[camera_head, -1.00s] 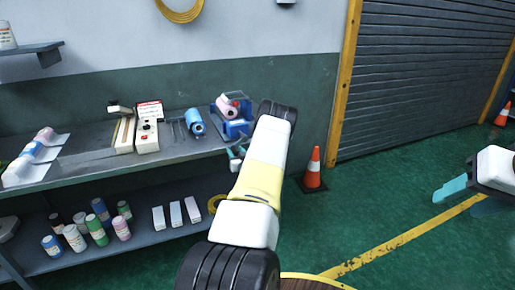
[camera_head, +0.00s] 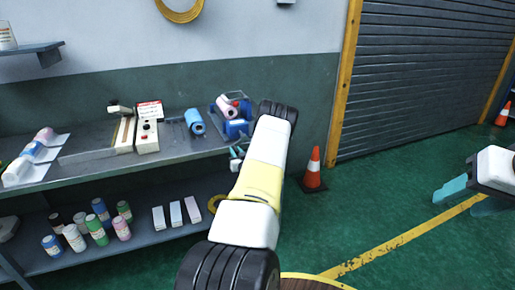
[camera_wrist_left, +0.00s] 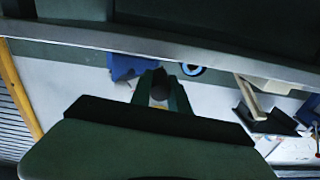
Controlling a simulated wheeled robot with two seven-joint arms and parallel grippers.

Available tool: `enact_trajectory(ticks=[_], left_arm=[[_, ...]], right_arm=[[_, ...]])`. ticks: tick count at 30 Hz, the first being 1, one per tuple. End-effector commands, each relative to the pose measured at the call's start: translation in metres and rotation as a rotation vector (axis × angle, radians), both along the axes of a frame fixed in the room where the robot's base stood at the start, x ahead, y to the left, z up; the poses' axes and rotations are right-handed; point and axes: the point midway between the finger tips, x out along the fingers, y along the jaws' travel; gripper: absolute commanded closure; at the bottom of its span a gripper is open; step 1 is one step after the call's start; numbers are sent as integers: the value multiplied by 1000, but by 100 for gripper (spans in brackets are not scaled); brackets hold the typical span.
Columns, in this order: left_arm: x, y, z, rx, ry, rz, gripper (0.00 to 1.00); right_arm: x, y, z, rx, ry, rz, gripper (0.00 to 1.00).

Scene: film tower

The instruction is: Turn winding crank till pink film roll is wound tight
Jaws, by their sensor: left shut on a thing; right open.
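The pink film roll (camera_head: 227,107) sits in the blue winder (camera_head: 236,128) at the right end of the workbench. My left gripper (camera_head: 237,154) is at the bench's front edge, just below the winder, partly hidden by my arm. In the left wrist view its fingers (camera_wrist_left: 160,92) are shut around a dark round knob (camera_wrist_left: 160,91), which looks like the crank's handle. The rest of the crank is hidden, and how tight the roll is cannot be told. My right gripper (camera_head: 458,198) is open and empty at the far right, over the floor.
A blue roll (camera_head: 195,122) lies left of the winder, also visible in the left wrist view (camera_wrist_left: 192,70). A cream device (camera_head: 147,137) stands further left. Several canisters (camera_head: 96,230) stand on the lower shelf. An orange cone (camera_head: 313,170) stands right of my left arm.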

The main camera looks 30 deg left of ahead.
Motion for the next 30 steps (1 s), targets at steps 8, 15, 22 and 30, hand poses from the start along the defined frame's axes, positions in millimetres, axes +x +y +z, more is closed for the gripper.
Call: enact_trajectory(ticks=[8, 15, 22, 30], left_arm=[[0, 0, 0, 0, 0, 0, 100], [0, 0, 0, 0, -1, 0, 100], [0, 0, 0, 0, -1, -1, 100], [0, 0, 3, 23, 24, -1, 100]], right_arm=[[0, 0, 0, 0, 0, 0, 50], [0, 0, 0, 0, 0, 0, 50], [0, 0, 0, 0, 0, 0, 50], [0, 0, 0, 0, 0, 0, 50]])
